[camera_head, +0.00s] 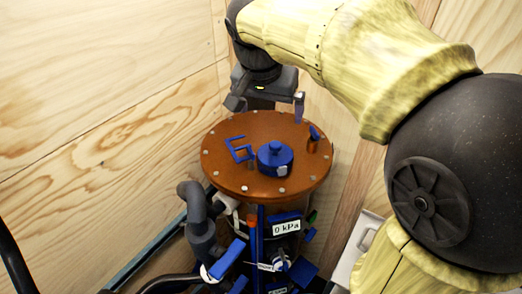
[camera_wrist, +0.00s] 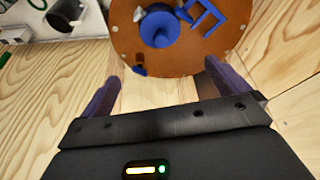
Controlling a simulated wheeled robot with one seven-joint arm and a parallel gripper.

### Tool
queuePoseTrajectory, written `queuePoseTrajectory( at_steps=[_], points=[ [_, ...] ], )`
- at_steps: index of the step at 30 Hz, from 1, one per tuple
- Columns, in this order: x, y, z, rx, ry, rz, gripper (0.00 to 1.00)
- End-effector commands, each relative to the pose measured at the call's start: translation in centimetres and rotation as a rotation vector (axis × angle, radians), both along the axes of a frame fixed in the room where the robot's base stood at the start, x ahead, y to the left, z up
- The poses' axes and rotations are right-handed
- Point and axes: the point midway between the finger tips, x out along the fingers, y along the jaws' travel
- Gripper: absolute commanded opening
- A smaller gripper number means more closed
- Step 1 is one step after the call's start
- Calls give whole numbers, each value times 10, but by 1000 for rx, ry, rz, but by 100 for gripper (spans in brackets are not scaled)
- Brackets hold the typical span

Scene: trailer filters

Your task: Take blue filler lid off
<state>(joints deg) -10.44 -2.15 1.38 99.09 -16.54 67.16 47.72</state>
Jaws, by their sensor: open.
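The blue filler lid (camera_head: 275,157) is a round cap with a small knob on top. It sits on the round orange-brown top plate (camera_head: 225,175) of the filter unit, near its middle. It also shows at the top of the wrist view (camera_wrist: 161,28), partly foreshortened. My gripper (camera_head: 268,108) is above the plate's far edge, behind the lid and apart from it. In the wrist view the two fingers (camera_wrist: 157,92) are spread apart with nothing between them.
A blue bracket-like handle (camera_head: 239,149) stands left of the lid, and a short copper-coloured stub with a blue top (camera_head: 314,138) stands right. Hoses (camera_head: 197,215), blue valves and a "0 kPa" label (camera_head: 286,227) are below the plate. Wooden walls (camera_head: 100,100) stand close behind.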

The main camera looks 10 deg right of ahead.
Motion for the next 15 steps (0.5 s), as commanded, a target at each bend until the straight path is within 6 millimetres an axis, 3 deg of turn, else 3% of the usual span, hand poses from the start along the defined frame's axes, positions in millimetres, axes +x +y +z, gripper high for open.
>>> queuePoseTrajectory(
  at_steps=[10, 15],
  points=[
    [0, 8, -2, 0, 1, 20, 100],
    [6, 3, -21, -1, 5, 19, 100]
  ],
)
